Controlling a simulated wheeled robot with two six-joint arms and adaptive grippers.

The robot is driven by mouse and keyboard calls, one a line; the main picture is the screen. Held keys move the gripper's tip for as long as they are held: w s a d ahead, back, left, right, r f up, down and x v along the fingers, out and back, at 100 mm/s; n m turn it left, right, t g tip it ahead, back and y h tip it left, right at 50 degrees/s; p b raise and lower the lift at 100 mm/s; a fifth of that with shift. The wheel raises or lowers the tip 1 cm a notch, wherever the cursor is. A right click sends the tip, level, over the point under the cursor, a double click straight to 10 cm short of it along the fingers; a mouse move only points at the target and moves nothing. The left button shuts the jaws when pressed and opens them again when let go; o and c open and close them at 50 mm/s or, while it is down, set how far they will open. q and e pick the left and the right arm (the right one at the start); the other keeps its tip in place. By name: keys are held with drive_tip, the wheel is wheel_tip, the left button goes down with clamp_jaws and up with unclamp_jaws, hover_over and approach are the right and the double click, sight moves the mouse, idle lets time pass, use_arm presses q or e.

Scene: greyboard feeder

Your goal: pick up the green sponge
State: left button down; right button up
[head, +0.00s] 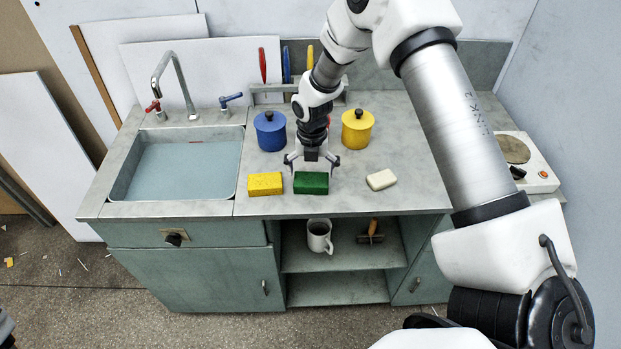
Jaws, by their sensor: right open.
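The green sponge (311,183) is a dark green block lying on the grey counter near its front edge. My right gripper (312,164) points down just behind and above the sponge, its fingers spread open with nothing between them. Whether a fingertip touches the sponge cannot be told from this view. My left gripper is not in view.
A yellow sponge (265,184) lies close left of the green one, a cream bar (381,180) to the right. A blue pot (270,130) and a yellow pot (357,129) flank my wrist. A sink (178,165) is at left. A mug (319,236) stands on the shelf below.

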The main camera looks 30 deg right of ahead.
sight(311, 177)
drive_tip(key=f, duration=0.2)
drive_tip(key=w+f, duration=0.1)
drive_tip(key=shift+d+f, duration=0.25)
drive_tip(key=shift+f, duration=0.1)
drive_tip(key=shift+r, duration=0.1)
drive_tip(key=shift+s+a+r, duration=0.15)
drive_tip(key=shift+s+r, duration=0.05)
drive_tip(key=shift+s, duration=0.1)
drive_tip(key=c, duration=0.5)
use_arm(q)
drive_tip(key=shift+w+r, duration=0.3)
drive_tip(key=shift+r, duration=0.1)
use_arm(e)
drive_tip(key=shift+w, duration=0.1)
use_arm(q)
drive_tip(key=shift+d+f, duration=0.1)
use_arm(e)
drive_tip(key=shift+r, duration=0.1)
